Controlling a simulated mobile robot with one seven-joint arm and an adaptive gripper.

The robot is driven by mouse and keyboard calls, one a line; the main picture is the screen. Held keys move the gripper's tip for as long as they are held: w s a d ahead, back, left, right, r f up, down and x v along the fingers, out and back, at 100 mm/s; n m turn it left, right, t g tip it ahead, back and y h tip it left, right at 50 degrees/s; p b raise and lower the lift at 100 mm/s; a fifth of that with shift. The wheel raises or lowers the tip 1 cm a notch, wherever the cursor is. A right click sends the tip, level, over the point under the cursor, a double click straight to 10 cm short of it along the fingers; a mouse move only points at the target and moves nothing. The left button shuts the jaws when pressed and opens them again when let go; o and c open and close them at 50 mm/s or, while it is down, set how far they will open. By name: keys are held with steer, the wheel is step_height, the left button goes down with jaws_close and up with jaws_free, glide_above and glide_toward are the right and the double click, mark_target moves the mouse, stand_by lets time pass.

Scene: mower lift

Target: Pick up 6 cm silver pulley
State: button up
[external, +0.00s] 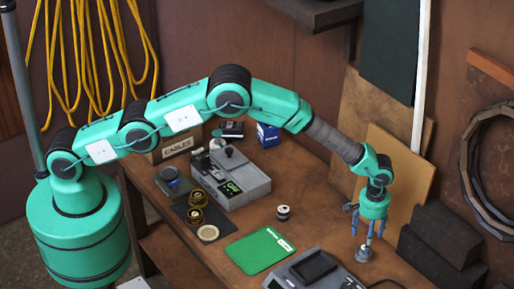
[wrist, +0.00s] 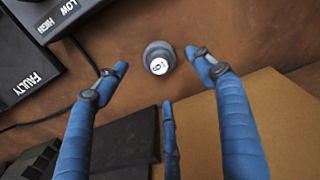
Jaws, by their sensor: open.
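The silver pulley (external: 364,252) is a small grey round piece on the brown bench, near the right side. The gripper holds nothing.
A grey device (external: 310,268) and green card (external: 259,251) lie left of the pulley. Another small white-topped round piece (external: 283,212) stands mid-bench. Dark blocks (external: 440,245) and a tan board (external: 400,170) are close on the right. A dark cable (wrist: 45,118) runs near the fingers.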

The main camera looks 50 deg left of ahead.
mark_target(370, 252)
steer(key=shift+f, duration=0.4)
steer(key=shift+f, duration=0.1)
steer(key=shift+f+p, duration=0.4)
steer(key=shift+f, duration=2.1)
steer(key=c, duration=1.5)
steer(key=shift+o, duration=0.2)
steer(key=shift+s+r, duration=0.1)
steer(key=shift+r, duration=0.1)
